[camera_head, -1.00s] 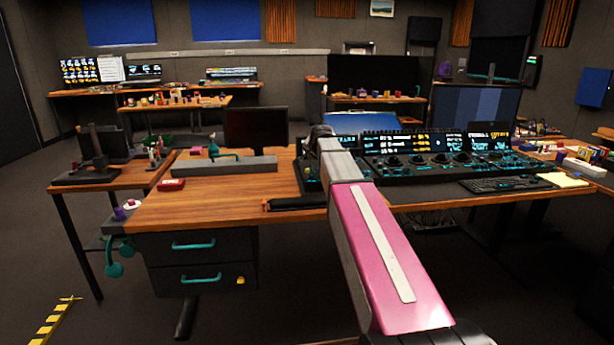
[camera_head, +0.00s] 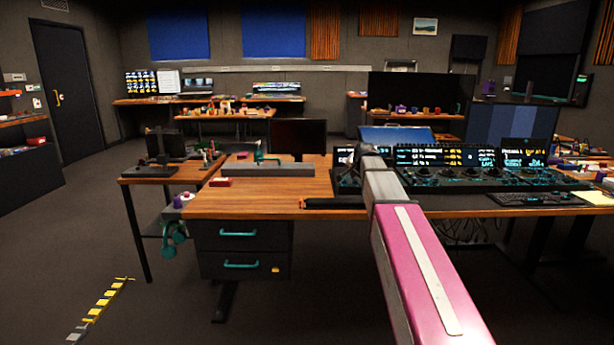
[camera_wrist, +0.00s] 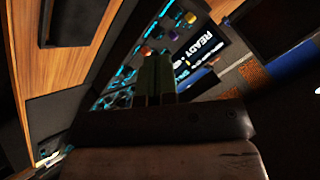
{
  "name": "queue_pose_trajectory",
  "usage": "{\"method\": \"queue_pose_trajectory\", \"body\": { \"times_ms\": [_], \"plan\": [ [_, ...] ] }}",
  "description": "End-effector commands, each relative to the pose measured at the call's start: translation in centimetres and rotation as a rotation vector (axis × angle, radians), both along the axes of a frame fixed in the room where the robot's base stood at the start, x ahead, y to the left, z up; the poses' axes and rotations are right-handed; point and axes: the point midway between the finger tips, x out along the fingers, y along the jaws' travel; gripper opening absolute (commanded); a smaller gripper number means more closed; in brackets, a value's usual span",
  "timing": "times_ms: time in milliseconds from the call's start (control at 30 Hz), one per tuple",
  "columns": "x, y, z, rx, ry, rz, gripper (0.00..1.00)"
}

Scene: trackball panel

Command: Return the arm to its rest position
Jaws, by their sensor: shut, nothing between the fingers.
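My arm with its pink link reaches from the bottom right of the head view toward the desk. Its far end is in front of the left part of the console, and my gripper is hidden there. In the wrist view my gripper (camera_wrist: 154,82) has its two greenish fingers together, with nothing seen between them. The black console (camera_head: 460,178) with lit screens and teal-lit controls stands on the wooden desk (camera_head: 265,203). The console also shows, tilted, beyond the fingers in the wrist view (camera_wrist: 125,72). Whether the fingers touch it cannot be told.
A dark monitor (camera_head: 300,138) and a grey bar with a teal handle (camera_head: 270,170) are on the desk's left. A small side table (camera_head: 150,177) adjoins it, with teal headphones (camera_head: 174,238) below. A keyboard (camera_head: 525,199) lies at right. Open floor is at the left front.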

Motion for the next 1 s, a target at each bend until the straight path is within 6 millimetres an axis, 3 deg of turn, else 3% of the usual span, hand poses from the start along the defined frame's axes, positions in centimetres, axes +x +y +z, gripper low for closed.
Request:
{"method": "queue_pose_trajectory", "body": {
  "times_ms": [67, 367, 633, 767, 1000],
  "plan": [
    [0.0, 0.0, 0.0, 0.000, 0.001, 0.000, 0.00],
    [-2.6, 0.1, -4.0, -0.045, 0.063, 0.042, 0.00],
    [-6.7, 0.3, -9.4, -0.105, 0.156, 0.107, 0.00],
    [-9.9, 0.4, -13.0, -0.146, 0.224, 0.161, 0.00],
    [-19.6, 0.6, -21.9, -0.243, 0.413, 0.320, 0.00]
  ]
}}
